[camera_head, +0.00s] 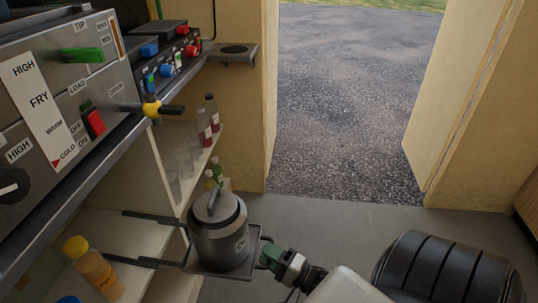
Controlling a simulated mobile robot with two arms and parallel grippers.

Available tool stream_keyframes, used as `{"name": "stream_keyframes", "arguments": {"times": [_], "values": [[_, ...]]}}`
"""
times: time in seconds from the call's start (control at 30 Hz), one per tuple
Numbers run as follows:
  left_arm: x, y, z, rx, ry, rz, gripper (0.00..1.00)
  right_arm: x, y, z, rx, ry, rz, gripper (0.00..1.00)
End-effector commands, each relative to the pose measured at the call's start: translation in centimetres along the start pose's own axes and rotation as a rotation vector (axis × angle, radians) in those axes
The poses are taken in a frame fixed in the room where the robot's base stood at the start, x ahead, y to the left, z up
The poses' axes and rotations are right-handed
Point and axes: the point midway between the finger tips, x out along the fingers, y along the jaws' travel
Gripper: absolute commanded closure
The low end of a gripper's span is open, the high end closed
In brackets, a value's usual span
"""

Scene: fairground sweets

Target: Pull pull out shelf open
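The pull out shelf (196,265) is a dark flat tray on two dark rails that run left into the white cabinet under the counter. It sticks out from the cabinet front over the floor. A grey metal canister (217,232) with a lid and a top handle stands upright on it. My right gripper (270,256), with green fingertips, is at the shelf's right-hand outer edge, by a dark part of the rim. It looks in contact, but I cannot see whether the fingers are closed around the rim. My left gripper is out of view.
A fryer panel (45,95) with switches and a knob overhangs at left. A yellow-capped bottle (96,270) stands in the cabinet, left of the shelf. Bottles (208,122) and clear cups stand on a side shelf behind. Grey floor (320,235) is clear towards the open doorway.

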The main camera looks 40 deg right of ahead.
Motion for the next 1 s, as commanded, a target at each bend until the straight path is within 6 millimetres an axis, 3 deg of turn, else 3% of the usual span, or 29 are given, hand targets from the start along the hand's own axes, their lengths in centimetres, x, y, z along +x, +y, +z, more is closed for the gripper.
{"name": "stream_keyframes", "arguments": {"times": [0.27, 0.7, 1.0], "values": [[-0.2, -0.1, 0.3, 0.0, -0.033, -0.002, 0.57, -1.4, 0.0, 0.0, 0.0, 0.0, 0.002, 0.62], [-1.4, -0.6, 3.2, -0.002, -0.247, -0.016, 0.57, -9.5, 0.0, 0.0, 0.0, 0.0, 0.003, 0.62], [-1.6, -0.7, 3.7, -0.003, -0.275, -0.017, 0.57, -10.9, 0.0, 0.0, 0.0, 0.0, -0.001, 0.62]]}}
